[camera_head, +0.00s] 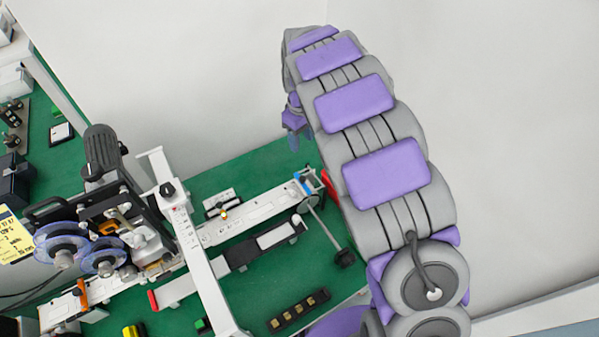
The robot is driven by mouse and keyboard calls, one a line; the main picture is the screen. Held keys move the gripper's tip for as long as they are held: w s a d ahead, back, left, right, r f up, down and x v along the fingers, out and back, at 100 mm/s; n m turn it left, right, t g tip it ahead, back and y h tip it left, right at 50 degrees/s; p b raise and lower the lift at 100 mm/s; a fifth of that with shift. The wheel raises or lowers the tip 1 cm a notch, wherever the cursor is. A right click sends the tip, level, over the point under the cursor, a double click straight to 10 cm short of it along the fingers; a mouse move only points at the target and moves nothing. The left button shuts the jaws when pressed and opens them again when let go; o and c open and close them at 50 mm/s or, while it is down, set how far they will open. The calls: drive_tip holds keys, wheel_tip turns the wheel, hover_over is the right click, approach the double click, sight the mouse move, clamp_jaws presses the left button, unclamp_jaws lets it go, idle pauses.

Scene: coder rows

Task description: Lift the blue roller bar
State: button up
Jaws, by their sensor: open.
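A small blue part (302,179), which looks like the blue roller bar, sits at the right end of the white conveyor rail (250,208) on the green table. Its far right side is close to my arm in the picture, and its full shape is too small to tell. My gripper (298,142) hangs from the far end of my grey and purple arm, above the blue part in the picture and apart from it. It holds nothing that I can see; its fingers are small and partly hidden by my arm.
A coder machine with blue reels (62,245) stands at the left. A white upright frame (200,255) crosses the rail. A red piece (329,187) and a thin rod with a black knob (345,258) are near the rail's right end. The green table (250,160) behind it is clear.

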hover_over(302, 178)
drive_tip(key=f, duration=1.1)
drive_tip(key=shift+a+f+b, duration=0.3)
drive_tip(key=shift+a+b, duration=0.05)
drive_tip(key=f, duration=0.2)
drive_tip(key=d+f, duration=0.1)
drive_tip(key=f, duration=0.2)
drive_tip(key=shift+d+f, duration=0.1)
drive_tip(key=shift+f, duration=0.1)
drive_tip(key=shift+a+f, duration=0.1)
drive_tip(key=shift+a, duration=0.4)
drive_tip(key=shift+c, duration=0.6)
drive_tip(key=shift+d, duration=0.35)
drive_tip(key=c, duration=0.6)
drive_tip(key=shift+a, duration=0.1)
clamp_jaws()
